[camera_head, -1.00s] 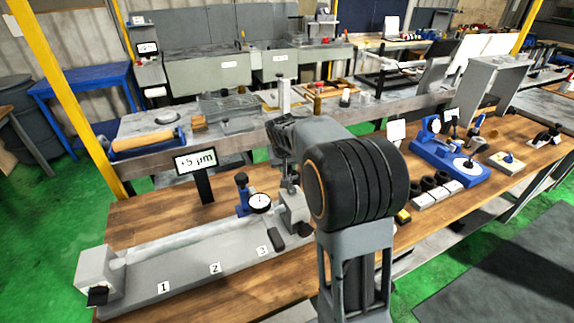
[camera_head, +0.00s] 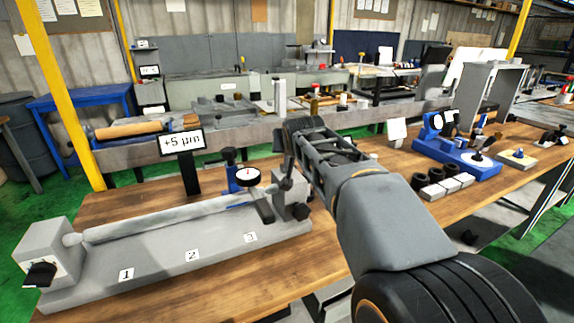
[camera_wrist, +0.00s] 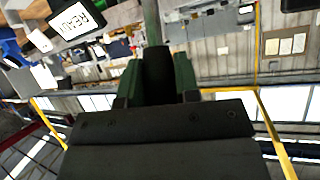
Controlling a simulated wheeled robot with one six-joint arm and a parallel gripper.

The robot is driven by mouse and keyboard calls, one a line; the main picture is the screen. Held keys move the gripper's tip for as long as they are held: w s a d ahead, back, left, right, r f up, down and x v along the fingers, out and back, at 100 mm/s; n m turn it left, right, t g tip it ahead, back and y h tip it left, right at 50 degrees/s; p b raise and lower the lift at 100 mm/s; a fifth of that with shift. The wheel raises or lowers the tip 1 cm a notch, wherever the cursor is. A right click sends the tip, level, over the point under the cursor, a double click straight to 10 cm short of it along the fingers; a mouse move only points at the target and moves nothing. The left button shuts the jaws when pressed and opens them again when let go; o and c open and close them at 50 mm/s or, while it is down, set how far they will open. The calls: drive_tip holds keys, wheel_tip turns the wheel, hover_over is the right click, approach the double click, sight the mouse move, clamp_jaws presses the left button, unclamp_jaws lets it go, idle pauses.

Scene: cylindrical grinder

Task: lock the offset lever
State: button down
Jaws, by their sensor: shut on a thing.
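The grey grinder fixture (camera_head: 185,265) with labels 1, 2 and 3 lies along the front of the wooden bench, a long round bar (camera_head: 155,217) across it. At its right end stands the grey tailstock block (camera_head: 291,196). My gripper (camera_head: 286,165) points down over this block, shut on a slim upright lever, whose lower end I see only in part. In the wrist view my gripper (camera_wrist: 157,78) has a dark piece between its fingers, and a grey rod (camera_wrist: 152,20) runs on beyond it. A short dark bar (camera_head: 264,207) slants beside the tailstock, with a black knob (camera_head: 303,211) in front.
A dial gauge (camera_head: 246,178) on a blue post stands close to the left of my gripper. A "+5 µm" display (camera_head: 181,143) stands behind the bar. Dark rings and grey blocks (camera_head: 440,187) and a blue stand (camera_head: 457,155) are at the right.

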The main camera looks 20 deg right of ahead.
drive_tip(key=shift+s+f+t+b, duration=0.3)
drive_tip(key=shift+s+t+b, duration=0.55)
drive_tip(key=shift+b, duration=1.3)
drive_tip(key=shift+w+t, duration=0.1)
drive_tip(key=shift+t, duration=0.15)
drive_tip(key=c, duration=0.8)
unclamp_jaws()
drive_tip(key=shift+c, duration=0.2)
